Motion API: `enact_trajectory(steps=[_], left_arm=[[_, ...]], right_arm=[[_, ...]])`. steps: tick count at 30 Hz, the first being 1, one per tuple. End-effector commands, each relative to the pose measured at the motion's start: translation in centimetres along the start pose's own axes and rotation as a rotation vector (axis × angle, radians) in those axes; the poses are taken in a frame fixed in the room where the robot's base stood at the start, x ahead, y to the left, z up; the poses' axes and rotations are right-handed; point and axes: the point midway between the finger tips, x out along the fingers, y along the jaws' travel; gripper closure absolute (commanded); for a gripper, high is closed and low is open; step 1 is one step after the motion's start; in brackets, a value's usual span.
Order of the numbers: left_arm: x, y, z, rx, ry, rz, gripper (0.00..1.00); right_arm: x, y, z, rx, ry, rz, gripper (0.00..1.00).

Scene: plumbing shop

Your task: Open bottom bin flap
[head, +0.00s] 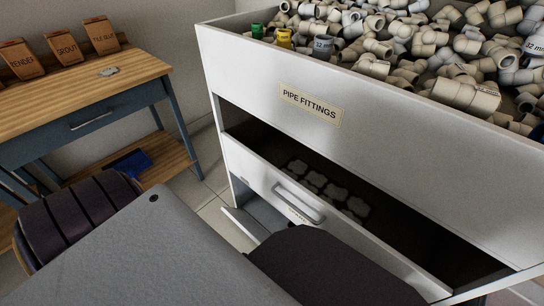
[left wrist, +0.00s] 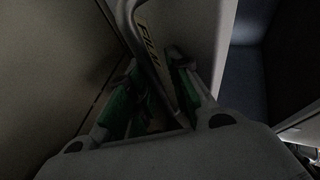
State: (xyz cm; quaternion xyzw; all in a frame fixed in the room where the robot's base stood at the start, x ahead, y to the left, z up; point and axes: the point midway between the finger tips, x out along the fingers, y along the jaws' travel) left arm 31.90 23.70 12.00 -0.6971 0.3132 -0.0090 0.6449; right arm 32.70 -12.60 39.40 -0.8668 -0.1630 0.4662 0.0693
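The white cabinet (head: 222,75) stands at the right of the head view. Its middle front panel (head: 262,180) carries a metal bar handle (head: 300,202), and a dark gap shows above it. Below, the bottom flap (head: 242,222) leans outward at its left end; the rest is hidden by my arm. In the left wrist view, a bent metal handle (left wrist: 145,45) on a pale panel (left wrist: 190,30) with a yellow label passes between my left gripper's (left wrist: 153,75) green-padded fingers. The fingers are apart around the handle; firm contact is unclear. My right gripper is out of view.
The top bin, labelled PIPE FITTINGS (head: 311,101), is heaped with pale fittings (head: 470,95). A wooden workbench (head: 95,90) with several brown bags stands at left, a blue dustpan-like item (head: 132,163) on its shelf. Tiled floor (head: 215,212) shows between bench and cabinet.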

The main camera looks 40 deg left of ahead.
Motion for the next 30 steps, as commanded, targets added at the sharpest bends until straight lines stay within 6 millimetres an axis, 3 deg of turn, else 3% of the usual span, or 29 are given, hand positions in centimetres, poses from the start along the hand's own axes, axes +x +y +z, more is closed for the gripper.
enact_trajectory(steps=[14, 30], left_arm=[[-0.4, -0.2, 0.0, 0.0, 0.0, -0.005, 0.81], [-4.2, -0.1, 0.1, 0.0, 0.0, -0.002, 0.81]], right_arm=[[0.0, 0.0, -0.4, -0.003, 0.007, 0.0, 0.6], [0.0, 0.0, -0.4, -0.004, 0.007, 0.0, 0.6]])
